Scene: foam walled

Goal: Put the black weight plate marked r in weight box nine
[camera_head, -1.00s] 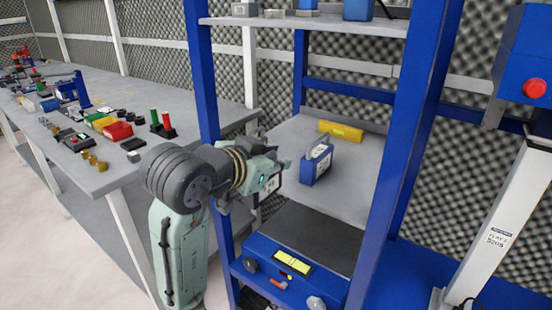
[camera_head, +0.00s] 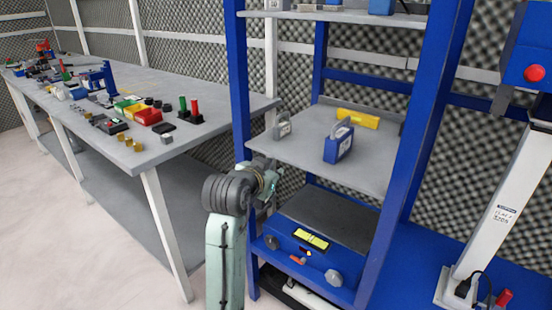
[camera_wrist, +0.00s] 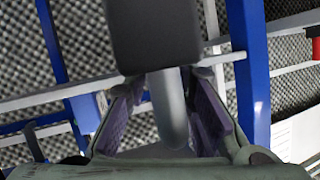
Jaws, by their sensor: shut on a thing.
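In the head view my gripper (camera_head: 270,183) is low at the left post of the blue shelf, below the middle shelf board. In the wrist view my gripper (camera_wrist: 165,112) has its purple-padded fingers closed on both sides of a grey rounded strip, which joins a dark block (camera_wrist: 153,35). I see no mark on this held thing, so I cannot tell whether it is the plate marked r. A grey box with a handle (camera_head: 282,128) and a blue box with a handle (camera_head: 338,144) stand upright on the middle board. Their labels are too small to read.
The blue shelf post (camera_head: 240,90) is close beside my gripper. A blue case with a dark top (camera_head: 325,222) sits below the board, and a yellow block (camera_head: 357,118) lies at the back. The cluttered workbench (camera_head: 205,147) is at left. Floor at lower left is clear.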

